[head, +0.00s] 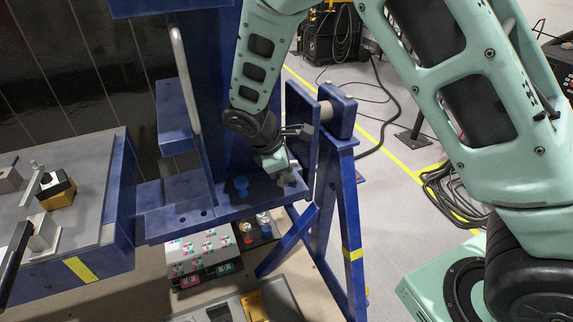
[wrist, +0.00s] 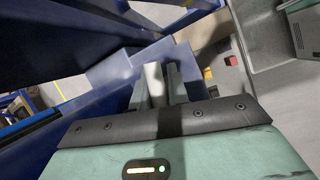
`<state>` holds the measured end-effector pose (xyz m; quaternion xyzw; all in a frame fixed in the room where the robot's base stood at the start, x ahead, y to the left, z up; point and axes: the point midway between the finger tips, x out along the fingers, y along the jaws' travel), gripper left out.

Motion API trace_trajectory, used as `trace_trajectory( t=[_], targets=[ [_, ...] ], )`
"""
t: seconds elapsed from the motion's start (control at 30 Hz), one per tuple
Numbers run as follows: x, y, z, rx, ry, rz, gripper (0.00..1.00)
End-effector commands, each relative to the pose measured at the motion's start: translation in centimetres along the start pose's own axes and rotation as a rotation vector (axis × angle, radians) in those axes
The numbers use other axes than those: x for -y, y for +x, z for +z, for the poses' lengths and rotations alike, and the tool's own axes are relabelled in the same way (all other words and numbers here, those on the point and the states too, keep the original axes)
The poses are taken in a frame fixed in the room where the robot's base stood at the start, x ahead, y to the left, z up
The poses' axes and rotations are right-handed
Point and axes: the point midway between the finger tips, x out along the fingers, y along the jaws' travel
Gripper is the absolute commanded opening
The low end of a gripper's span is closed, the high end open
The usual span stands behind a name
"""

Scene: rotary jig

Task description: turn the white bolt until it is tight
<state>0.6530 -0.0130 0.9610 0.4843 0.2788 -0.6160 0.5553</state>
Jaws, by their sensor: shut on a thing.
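The white bolt (wrist: 153,80) shows in the wrist view as a pale upright shape between the grey fingers. My gripper (wrist: 157,92) is shut on it. In the head view my gripper (head: 287,179) points down at the right end of the blue jig's shelf (head: 225,203). The bolt is mostly hidden by the fingers there, and I cannot tell how deep it sits. A blue bolt (head: 241,186) stands on the shelf to the left of my gripper.
A blue upright plate and stand (head: 340,190) rise close to the right of my gripper. A grey worktable (head: 85,215) with clamps is at the left. Below the shelf are a box with labelled buttons (head: 203,249) and a grey tray (head: 277,300).

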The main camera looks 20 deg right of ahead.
Motion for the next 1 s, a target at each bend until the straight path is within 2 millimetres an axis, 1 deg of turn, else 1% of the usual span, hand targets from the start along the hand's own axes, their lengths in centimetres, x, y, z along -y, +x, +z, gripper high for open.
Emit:
trace_trajectory(
  t=[0.3, 0.77, 0.8, 0.87, 1.0],
  targets=[
    [-0.05, -0.10, 0.03, 0.017, 0.090, -0.034, 0.00],
    [-0.06, -0.06, 0.03, 0.019, 0.102, -0.038, 0.00],
    [-0.06, -0.06, 0.03, 0.019, 0.102, -0.038, 0.19],
    [-0.06, -0.06, 0.03, 0.019, 0.102, -0.038, 0.36],
    [0.00, -0.04, 0.04, 0.020, 0.101, -0.039, 0.37]
  ],
)
